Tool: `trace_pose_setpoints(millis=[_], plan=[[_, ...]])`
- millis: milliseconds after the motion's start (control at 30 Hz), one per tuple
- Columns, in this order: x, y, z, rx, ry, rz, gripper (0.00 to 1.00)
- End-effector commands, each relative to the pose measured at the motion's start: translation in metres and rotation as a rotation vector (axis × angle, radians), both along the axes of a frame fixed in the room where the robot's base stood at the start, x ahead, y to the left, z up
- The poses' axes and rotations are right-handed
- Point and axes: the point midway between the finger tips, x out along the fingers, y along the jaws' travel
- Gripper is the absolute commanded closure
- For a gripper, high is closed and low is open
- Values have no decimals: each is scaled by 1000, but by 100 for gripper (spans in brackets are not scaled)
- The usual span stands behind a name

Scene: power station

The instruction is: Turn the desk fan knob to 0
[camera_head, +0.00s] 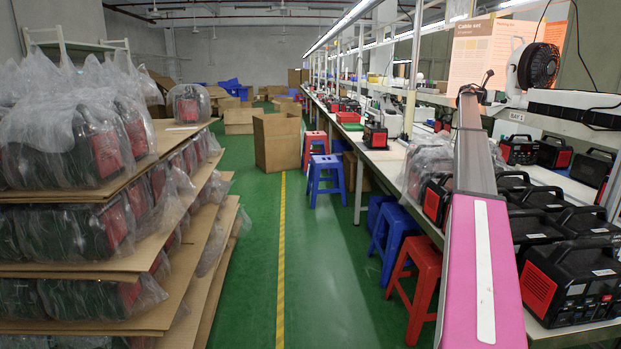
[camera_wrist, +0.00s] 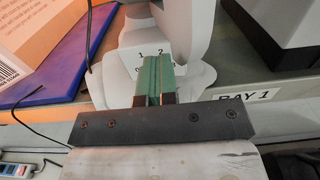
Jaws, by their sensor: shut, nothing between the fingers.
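The white desk fan (camera_head: 537,66) with a dark round head stands at the upper right of the head view, on the shelf over the bench. In the wrist view its white base (camera_wrist: 115,62) fills the upper middle, with a small dial panel marked 1 and 2 and what looks like a 0 at the left. My gripper (camera_wrist: 158,62) is shut and empty, its green fingertips over the dial panel. The fingers cover the middle of the panel, so the knob and its setting are hidden. I cannot tell whether the fingertips touch it.
A purple-edged book or board (camera_wrist: 62,72) lies left of the fan base, with a black cable near it. A BAY 1 label (camera_wrist: 246,97) is on the shelf edge. Black and red power units (camera_head: 570,280) crowd the bench below. The green aisle floor (camera_head: 315,270) is clear.

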Motion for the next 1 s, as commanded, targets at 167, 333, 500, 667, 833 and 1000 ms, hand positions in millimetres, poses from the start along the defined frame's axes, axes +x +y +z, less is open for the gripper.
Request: trace_pose_setpoints(millis=[167, 333, 500, 667, 833, 1000], plan=[[9, -16, 4, -6, -2, 4, 100], [13, -16, 5, -6, -3, 5, 100], [19, -16, 6, -6, -3, 5, 100], [23, -16, 6, -7, -4, 4, 100], [26, -16, 5, -7, -4, 4, 100], [28, -16, 4, -6, -5, 4, 100]])
